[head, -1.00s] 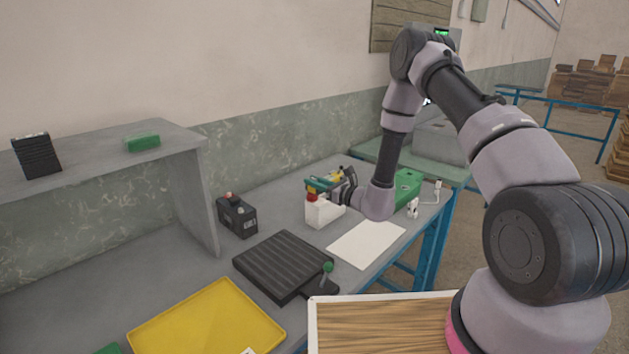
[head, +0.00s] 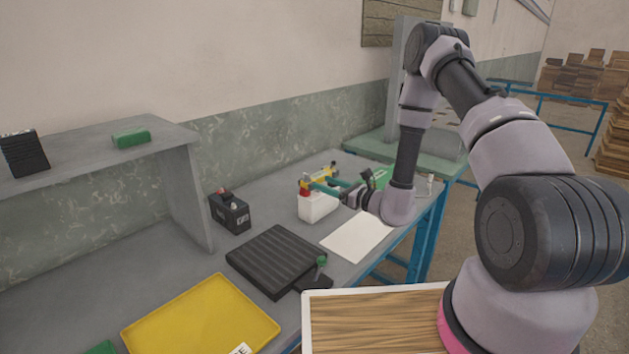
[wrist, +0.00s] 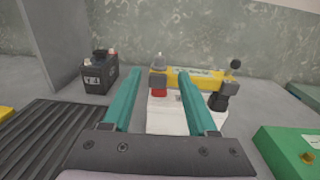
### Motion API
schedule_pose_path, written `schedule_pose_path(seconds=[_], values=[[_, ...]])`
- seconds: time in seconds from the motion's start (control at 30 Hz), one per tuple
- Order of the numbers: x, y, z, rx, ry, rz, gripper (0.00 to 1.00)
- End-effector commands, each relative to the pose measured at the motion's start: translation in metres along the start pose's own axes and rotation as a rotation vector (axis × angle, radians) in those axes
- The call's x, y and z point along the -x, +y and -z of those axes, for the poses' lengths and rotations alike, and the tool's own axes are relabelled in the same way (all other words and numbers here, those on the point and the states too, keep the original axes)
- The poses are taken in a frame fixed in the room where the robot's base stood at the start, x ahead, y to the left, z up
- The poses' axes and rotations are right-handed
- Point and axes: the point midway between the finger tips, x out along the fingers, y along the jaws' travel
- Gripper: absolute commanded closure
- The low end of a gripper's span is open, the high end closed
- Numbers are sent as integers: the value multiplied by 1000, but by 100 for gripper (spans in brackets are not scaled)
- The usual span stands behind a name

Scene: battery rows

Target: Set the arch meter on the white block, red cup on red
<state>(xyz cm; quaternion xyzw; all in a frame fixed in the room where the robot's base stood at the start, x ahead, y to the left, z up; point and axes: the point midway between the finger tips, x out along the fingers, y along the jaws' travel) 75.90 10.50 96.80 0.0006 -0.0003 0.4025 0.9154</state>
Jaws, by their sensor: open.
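The arch meter (wrist: 208,80) is a yellow bar with a red cup (wrist: 158,88) at its left end and a dark cup (wrist: 218,101) at its right end. It sits across the top of the white block (wrist: 170,122), red cup at the block's left. The white block also shows in the head view (head: 316,208). The dark cup is by the block's right edge; its exact seating is unclear. The terminals under the cups are hidden. My gripper (wrist: 160,73) is open, its teal fingers apart, the right finger overlapping the bar in the wrist view.
A black battery (head: 230,212) stands left of the block, near the shelf (head: 185,185). A ribbed dark mat (head: 275,260) and yellow tray (head: 200,320) lie in front. A green box (wrist: 295,145) is at right. A white sheet (head: 357,236) lies flat near the table edge.

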Motion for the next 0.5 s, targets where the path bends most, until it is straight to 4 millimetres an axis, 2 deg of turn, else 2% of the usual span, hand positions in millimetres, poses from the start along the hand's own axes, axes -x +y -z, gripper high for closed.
schedule_pose_path(seconds=[0.1, 0.2, 0.5], values=[[17, -1, 0, -1, 1, 2, 42], [24, 0, 0, 0, 0, 0, 42], [27, 0, 0, 1, 0, -1, 42]])
